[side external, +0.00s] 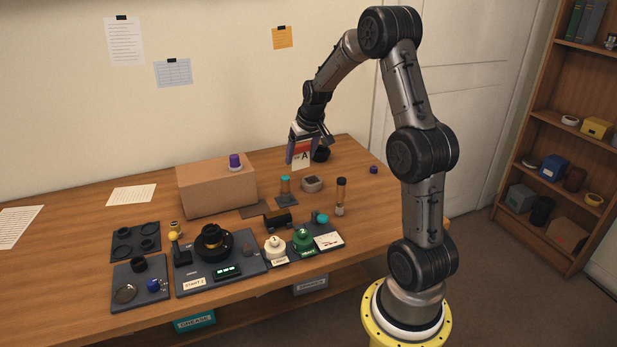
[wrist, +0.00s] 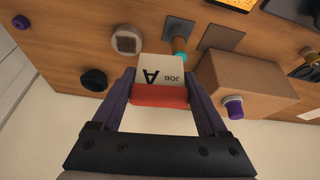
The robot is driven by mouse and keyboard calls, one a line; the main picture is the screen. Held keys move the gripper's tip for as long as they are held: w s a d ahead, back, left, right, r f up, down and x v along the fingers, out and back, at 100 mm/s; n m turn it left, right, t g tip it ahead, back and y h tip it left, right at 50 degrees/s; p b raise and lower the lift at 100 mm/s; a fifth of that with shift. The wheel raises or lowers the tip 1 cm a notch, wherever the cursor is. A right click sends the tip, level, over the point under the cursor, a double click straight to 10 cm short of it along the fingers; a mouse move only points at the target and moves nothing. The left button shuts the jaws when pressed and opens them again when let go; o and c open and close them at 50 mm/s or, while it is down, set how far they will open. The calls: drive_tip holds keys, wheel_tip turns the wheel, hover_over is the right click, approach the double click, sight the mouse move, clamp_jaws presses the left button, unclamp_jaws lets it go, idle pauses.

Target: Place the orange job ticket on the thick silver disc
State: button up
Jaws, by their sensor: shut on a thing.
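The job ticket, a white card marked "JOB A" with an orange-red band, is held up between the fingers of my gripper (side external: 304,140). The card (side external: 301,160) hangs above the back of the table in the side view. In the wrist view the ticket (wrist: 162,70) sits between both purple fingers of my gripper (wrist: 160,98), clear of the tabletop.
A cardboard box (side external: 215,188) with a purple-capped item (side external: 235,161) stands left of my gripper. A black round part (side external: 321,154) is close behind it. A teal-topped cylinder (side external: 286,186) and an amber cylinder (side external: 340,195) stand upright in front. The far-left tabletop is mostly clear.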

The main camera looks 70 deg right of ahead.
drive_tip(key=s+a+r+m, duration=0.1)
drive_tip(key=s+r, duration=0.2)
drive_tip(key=s, duration=0.6)
approach(310, 177)
drive_tip(key=shift+w+d+f, duration=0.2)
drive_tip(key=shift+w, duration=0.2)
drive_tip(key=shift+w+d+f, duration=0.15)
drive_tip(key=shift+w+d, duration=0.1)
drive_tip(key=shift+w, duration=0.2)
drive_tip(key=shift+f, duration=1.5)
drive_tip(key=shift+f, duration=0.1)
drive_tip(key=o, duration=1.2)
